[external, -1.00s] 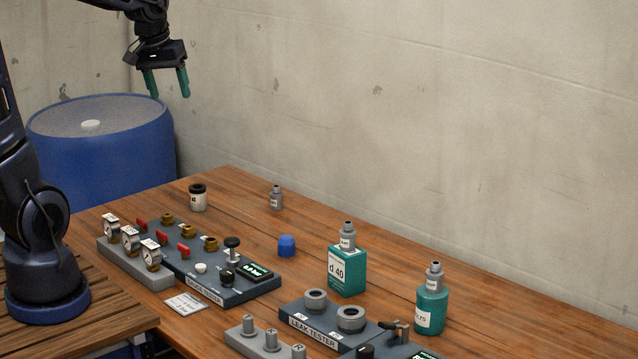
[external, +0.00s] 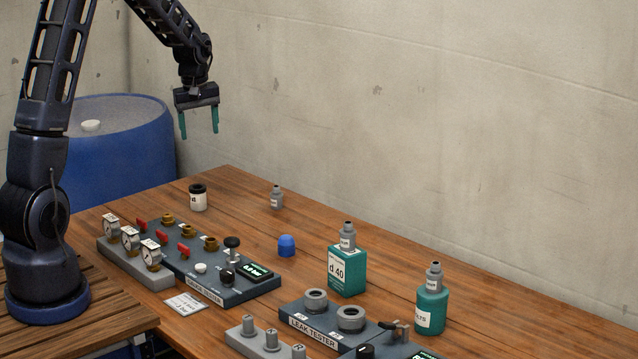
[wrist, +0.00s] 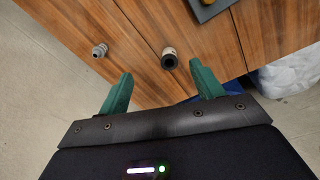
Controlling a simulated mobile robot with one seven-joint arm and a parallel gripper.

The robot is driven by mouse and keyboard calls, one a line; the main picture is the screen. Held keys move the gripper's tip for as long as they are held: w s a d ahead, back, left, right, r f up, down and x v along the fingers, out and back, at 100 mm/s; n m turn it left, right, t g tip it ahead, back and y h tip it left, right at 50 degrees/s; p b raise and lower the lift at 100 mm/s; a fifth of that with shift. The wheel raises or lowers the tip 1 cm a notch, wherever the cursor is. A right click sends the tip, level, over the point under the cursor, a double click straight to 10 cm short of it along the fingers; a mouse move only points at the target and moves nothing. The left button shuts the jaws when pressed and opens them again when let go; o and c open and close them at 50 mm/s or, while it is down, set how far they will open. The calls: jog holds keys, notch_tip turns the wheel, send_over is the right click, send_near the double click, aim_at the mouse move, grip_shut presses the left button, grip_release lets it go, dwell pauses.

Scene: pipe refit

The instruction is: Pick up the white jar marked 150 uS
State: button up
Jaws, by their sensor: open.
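A white jar with a black top (external: 198,198) stands upright at the far left of the wooden table; its label is too small to read. In the wrist view the same jar (wrist: 169,60) shows its dark top, ahead of and between the fingertips. My gripper (external: 199,125) is open and empty, pointing down. It is well above the table's far end, roughly over the jar in the picture and apart from it. The green fingers also show in the wrist view (wrist: 162,82).
A small grey fitting (external: 276,198) stands right of the jar. A test panel (external: 225,289) with brass fittings and red levers is in front. A blue cap (external: 286,246), a green box (external: 347,272) and a green bottle (external: 431,308) stand further right. A blue barrel (external: 120,150) is behind.

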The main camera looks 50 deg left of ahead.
aim_at(198, 195)
jog(key=shift+w+a+f+n+g, duration=0.15)
jog(key=shift+w+a+f+n, duration=0.8)
jog(key=shift+f, duration=2.8)
jog(key=shift+w+a+f+n+g, duration=0.1)
jog(key=shift+w+a+f, duration=0.2)
jog(key=shift+a+f, duration=2.45)
jog(key=shift+w+a+f+n+g, duration=0.2)
jog(key=shift+w+f+n, duration=0.4)
jog(key=shift+f, duration=4.2)
jog(key=c, duration=1.1)
jog(key=shift+r, duration=0.2)
